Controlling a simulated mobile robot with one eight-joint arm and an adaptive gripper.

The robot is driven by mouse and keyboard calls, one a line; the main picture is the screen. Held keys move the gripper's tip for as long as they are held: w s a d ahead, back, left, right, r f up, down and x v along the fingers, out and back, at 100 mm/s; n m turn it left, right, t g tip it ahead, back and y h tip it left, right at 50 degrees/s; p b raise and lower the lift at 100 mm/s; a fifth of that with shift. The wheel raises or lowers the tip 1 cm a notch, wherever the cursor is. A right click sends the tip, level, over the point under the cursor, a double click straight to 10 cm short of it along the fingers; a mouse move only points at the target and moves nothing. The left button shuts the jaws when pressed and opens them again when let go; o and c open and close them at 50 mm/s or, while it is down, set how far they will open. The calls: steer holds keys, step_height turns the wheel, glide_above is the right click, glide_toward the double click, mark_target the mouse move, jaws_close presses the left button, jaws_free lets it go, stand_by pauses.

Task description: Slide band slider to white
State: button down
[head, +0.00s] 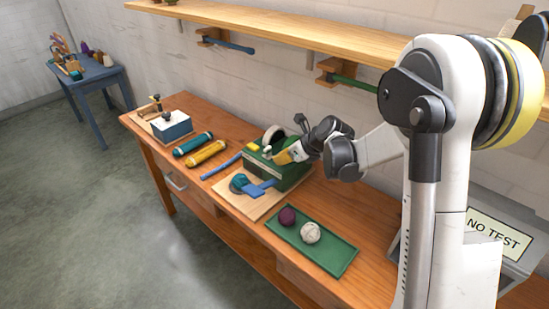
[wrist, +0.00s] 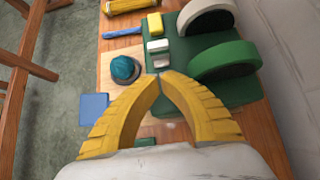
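The green machine (head: 282,175) stands on the bench, and its green top (wrist: 178,85) fills the middle of the wrist view. Along its left edge are a yellow block (wrist: 155,23), a white block (wrist: 158,46) and a second pale block (wrist: 160,62). I cannot tell for sure which of these is the band slider. My gripper (wrist: 160,77) has yellow fingers whose tips meet just short of the nearer pale block, with nothing visible between them. In the head view my gripper (head: 282,157) is low over the machine; contact cannot be told.
A white-grey wheel (wrist: 206,18) and a green wheel (wrist: 224,60) stand on the machine. A teal ball (wrist: 124,68) sits to its left. A green tray (head: 325,250) holds a purple ball (head: 287,217) and a white ball (head: 310,233). Yellow and green rolls lie at left.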

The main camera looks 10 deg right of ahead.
steer(key=p+v, duration=0.3)
steer(key=v, duration=0.7)
steer(key=shift+s+d+p, duration=0.2)
steer(key=shift+s+p, duration=0.05)
steer(key=shift+p, duration=0.15)
steer(key=s+a+r+n+h, duration=0.1)
steer(key=s+r+n, duration=0.3)
steer(key=s+n, duration=0.9)
steer(key=s+a+r+n+h, duration=0.1)
steer(key=s+r+n+h, duration=0.2)
steer(key=s+n, duration=1.1)
steer(key=shift+s+a+r+n+h, duration=0.2)
steer(key=shift+r+n+h, duration=0.3)
steer(key=shift+n, duration=0.4)
